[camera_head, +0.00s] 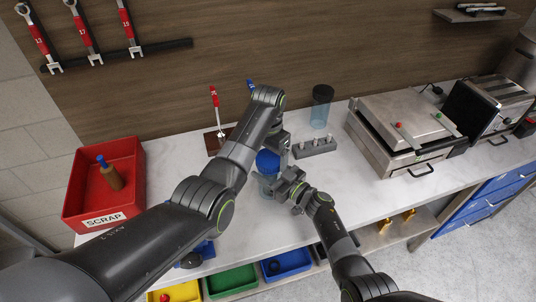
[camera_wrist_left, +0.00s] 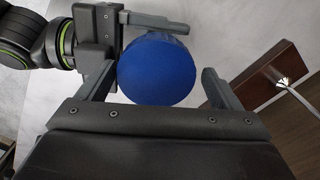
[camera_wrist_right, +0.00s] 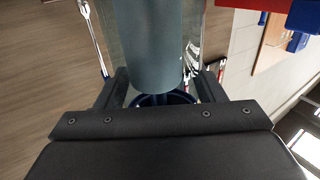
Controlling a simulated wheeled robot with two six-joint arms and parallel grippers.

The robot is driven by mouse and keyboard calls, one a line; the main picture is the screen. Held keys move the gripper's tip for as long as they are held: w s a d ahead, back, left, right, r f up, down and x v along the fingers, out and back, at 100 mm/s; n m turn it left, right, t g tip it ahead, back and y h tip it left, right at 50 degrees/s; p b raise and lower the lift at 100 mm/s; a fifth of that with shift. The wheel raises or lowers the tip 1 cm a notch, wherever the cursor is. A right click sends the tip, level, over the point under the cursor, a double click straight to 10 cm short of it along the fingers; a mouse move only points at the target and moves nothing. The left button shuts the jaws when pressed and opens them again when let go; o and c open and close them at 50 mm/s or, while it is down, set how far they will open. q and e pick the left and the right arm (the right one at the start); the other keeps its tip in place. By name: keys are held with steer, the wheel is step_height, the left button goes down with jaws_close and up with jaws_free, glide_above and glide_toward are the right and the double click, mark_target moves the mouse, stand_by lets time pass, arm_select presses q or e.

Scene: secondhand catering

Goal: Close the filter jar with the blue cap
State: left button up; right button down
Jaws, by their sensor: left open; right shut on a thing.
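The blue cap (camera_head: 268,162) shows at the top of the pale, see-through filter jar (camera_head: 265,187) in the head view. Whether it is fully seated cannot be told. My left gripper (camera_head: 277,144) is open over the cap. In the left wrist view the round blue cap (camera_wrist_left: 157,70) is between the open fingers, close to the left finger, with a gap to the right one. My right gripper (camera_head: 289,187) is shut on the jar from the right side. In the right wrist view, the jar (camera_wrist_right: 152,45) is a blue-grey cylinder at the fingers, partly hidden.
A grey rack (camera_head: 314,148) with small pegs and a dark-topped clear container (camera_head: 321,106) stand behind. A wooden stand (camera_head: 214,142) is back left. The red scrap bin (camera_head: 75,200) is far left. A metal grill (camera_head: 400,130) is right. Some counter is free before the grill.

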arm_select(q)
steer(key=shift+s+d, duration=0.2)
steer(key=shift+d, duration=0.2)
arm_select(e)
steer(key=shift+a, duration=0.15)
arm_select(q)
steer(key=shift+w+a+r, duration=0.1)
steer(key=shift+a+r, duration=0.05)
steer(key=shift+r, duration=2.1)
steer(key=shift+c, duration=0.3)
steer(key=shift+a+r+n, duration=0.1)
steer(key=shift+r+n, duration=0.6)
steer(key=shift+n, duration=0.5)
step_height(320, 180, up, 2)
steer(key=n, duration=0.4)
steer(key=shift+f, duration=4)
